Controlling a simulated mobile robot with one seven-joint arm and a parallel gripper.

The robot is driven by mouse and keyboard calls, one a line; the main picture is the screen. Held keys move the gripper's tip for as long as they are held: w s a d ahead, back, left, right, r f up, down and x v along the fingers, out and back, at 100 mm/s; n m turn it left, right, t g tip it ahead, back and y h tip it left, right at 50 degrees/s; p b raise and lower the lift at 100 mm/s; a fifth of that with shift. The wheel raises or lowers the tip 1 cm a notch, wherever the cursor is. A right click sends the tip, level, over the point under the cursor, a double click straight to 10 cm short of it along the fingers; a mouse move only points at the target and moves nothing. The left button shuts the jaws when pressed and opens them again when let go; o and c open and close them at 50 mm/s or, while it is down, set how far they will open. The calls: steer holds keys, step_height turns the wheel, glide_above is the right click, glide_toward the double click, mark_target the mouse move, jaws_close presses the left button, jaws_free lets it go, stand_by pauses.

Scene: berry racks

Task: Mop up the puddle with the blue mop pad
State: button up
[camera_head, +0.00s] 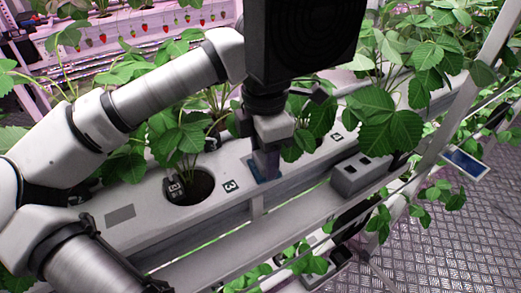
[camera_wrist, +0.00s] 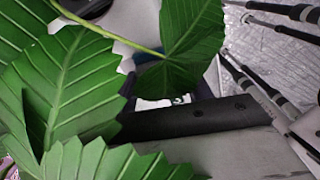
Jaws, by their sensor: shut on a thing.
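My gripper (camera_head: 268,150) points down over the white planting gutter (camera_head: 225,205) in the head view, shut on a grey-blue block. The blue mop pad (camera_head: 262,172) shows as a small blue patch at the block's lower end, at the gutter top near its front edge. I cannot tell whether the pad presses on the surface. No puddle can be made out. In the wrist view, large leaves cover the left side and part of the gripper's grip area.
Strawberry plants (camera_head: 392,118) stand close on both sides of my gripper. A round planting hole (camera_head: 190,187) lies left of it. A grey box (camera_head: 358,175) sits on the rail to the right. A metal floor (camera_head: 450,225) is at the lower right.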

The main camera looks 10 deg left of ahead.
steer(key=shift+w, duration=0.1)
steer(key=shift+w+a+f+b, duration=0.1)
steer(key=shift+w+a+b, duration=0.3)
steer(key=shift+w+a, duration=1)
step_height(320, 180, up, 6)
steer(key=p, duration=0.3)
step_height(320, 180, up, 3)
steer(key=shift+w+a+p, duration=0.1)
steer(key=shift+p, duration=1)
steer(key=shift+f, duration=0.15)
